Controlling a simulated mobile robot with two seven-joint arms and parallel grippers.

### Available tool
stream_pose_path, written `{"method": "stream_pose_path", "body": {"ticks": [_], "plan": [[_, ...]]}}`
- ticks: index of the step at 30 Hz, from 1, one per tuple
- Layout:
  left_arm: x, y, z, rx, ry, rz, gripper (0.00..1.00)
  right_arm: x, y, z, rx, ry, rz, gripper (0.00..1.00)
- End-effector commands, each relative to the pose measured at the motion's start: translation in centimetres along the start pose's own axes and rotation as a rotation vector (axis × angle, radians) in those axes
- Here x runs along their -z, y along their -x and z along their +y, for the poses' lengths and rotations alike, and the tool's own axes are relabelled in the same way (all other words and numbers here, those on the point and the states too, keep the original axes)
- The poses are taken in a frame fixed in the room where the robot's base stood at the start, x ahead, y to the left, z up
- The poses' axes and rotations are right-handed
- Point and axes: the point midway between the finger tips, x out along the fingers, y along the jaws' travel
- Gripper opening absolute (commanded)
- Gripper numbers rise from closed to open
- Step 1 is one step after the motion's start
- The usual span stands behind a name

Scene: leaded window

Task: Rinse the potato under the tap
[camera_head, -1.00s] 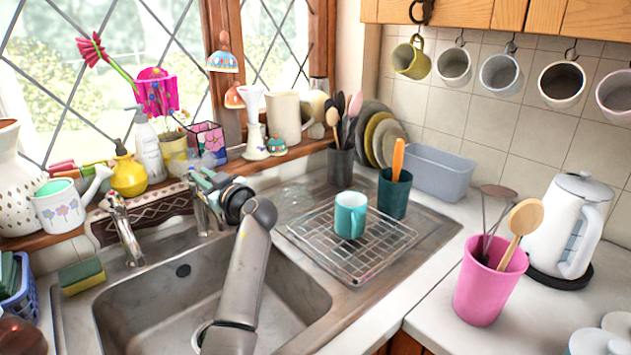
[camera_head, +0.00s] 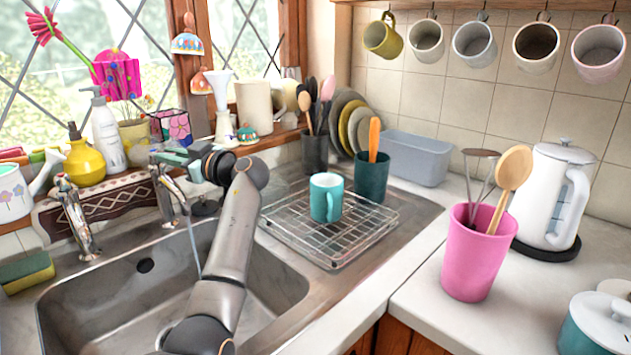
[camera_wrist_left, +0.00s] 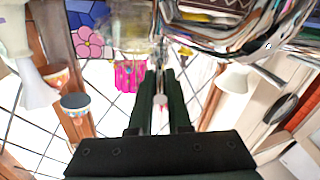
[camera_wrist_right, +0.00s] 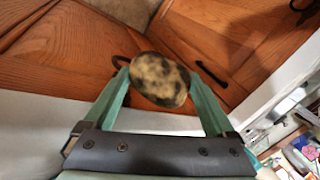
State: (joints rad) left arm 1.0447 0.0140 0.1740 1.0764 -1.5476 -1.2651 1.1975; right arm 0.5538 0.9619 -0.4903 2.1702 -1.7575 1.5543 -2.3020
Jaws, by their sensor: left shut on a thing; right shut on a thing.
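The potato (camera_wrist_right: 160,80), yellow-brown with dark spots, is held between the green fingers of my right gripper (camera_wrist_right: 160,85), which is shut on it. It hangs in front of wooden cupboard doors, and the head view does not show it. My left gripper (camera_head: 172,155) is at the top of the right-hand tap (camera_head: 168,192), shut on what looks like its handle. Its dark fingers also show in the left wrist view (camera_wrist_left: 162,85), close together near the chrome tap. A thin stream of water (camera_head: 194,248) falls from this tap into the steel sink (camera_head: 95,300).
A second tap (camera_head: 78,220) stands to the left. A wire rack (camera_head: 360,238) with a teal mug (camera_head: 326,198) is on the drainer. A pink pot (camera_head: 476,255) with utensils and a white kettle (camera_head: 553,200) stand on the right worktop. A sponge (camera_head: 27,272) lies left of the sink.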

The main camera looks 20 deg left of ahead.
Motion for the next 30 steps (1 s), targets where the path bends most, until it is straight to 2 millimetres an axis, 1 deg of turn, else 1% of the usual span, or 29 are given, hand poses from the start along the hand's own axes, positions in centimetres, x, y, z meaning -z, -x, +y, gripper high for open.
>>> {"method": "stream_pose_path", "body": {"ticks": [2,3,10,17,20,23,26,29,30], "plan": [[0.3,-0.1,0.1,-0.003,0.002,0.005,0.0,0.0,0.0,0.0,0.001,0.0,0.0,0.3],[0.3,0.0,0.1,-0.003,0.002,0.004,0.21,0.0,0.0,0.0,0.001,0.0,0.0,0.3],[0.1,0.0,0.0,-0.002,0.001,0.002,0.46,0.0,0.0,0.0,0.001,0.0,0.0,0.3],[0.1,0.0,0.0,-0.001,0.001,0.001,0.46,0.0,0.0,0.0,0.001,0.0,0.0,0.3],[0.5,0.0,0.1,-0.001,0.002,0.002,0.46,0.0,0.0,0.0,0.001,0.0,0.0,0.3],[1.8,0.0,0.3,-0.001,0.005,0.004,0.46,0.0,-0.1,0.0,0.001,0.0,0.0,0.3],[3.7,0.1,0.6,-0.002,0.007,0.004,0.46,0.0,-0.2,0.1,0.001,0.0,0.001,0.3],[5.5,1.4,-0.1,-0.003,0.008,0.004,0.46,0.0,-0.2,0.1,0.001,0.0,0.001,0.3],[6.3,1.9,-0.4,-0.003,0.008,0.004,0.46,0.0,-0.3,0.1,0.001,0.0,0.001,0.3]]}}
